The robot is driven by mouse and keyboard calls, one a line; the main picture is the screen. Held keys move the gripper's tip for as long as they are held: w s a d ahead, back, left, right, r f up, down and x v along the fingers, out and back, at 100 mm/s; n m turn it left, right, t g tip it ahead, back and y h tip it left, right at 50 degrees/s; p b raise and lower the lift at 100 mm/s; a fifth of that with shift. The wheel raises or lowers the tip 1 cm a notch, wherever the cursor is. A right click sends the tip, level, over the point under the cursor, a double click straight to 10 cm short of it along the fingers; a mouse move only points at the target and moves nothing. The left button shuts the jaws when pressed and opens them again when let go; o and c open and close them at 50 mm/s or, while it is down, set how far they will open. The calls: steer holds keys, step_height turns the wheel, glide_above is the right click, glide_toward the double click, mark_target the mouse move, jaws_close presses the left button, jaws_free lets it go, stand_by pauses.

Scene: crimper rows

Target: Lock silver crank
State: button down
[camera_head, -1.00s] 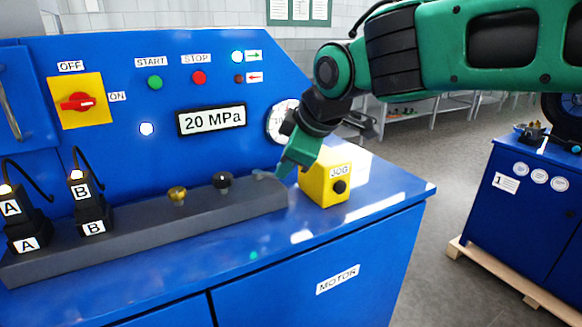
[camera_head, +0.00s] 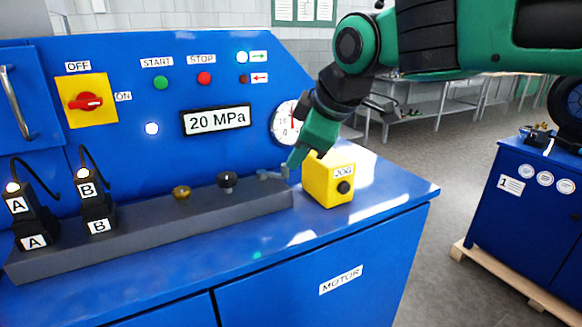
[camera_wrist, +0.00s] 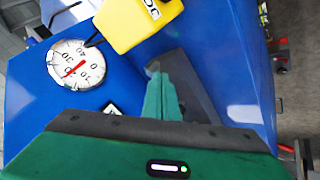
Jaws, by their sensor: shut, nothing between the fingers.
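The silver crank (camera_head: 268,174) is a small grey piece on top of the right end of the dark grey block (camera_head: 150,232). My gripper (camera_head: 292,163) is shut and empty, pointing down just right of the crank and close to it. I cannot tell whether they touch. In the wrist view, the shut fingertips (camera_wrist: 158,76) lie over the block, and a small part of the crank (camera_wrist: 153,67) shows at their tips. The fingers hide the rest, so its turn angle is unclear.
A yellow JOG box (camera_head: 328,180) stands close right of my gripper. A pressure gauge (camera_head: 286,124) is on the panel behind. A black knob (camera_head: 227,181) and a gold knob (camera_head: 181,192) sit farther left on the block. The blue bench front (camera_head: 245,258) is clear.

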steer(key=v, duration=0.5)
steer(key=shift+s+d+r, duration=0.15)
steer(key=shift+d+r, duration=0.15)
steer(key=shift+d, duration=0.05)
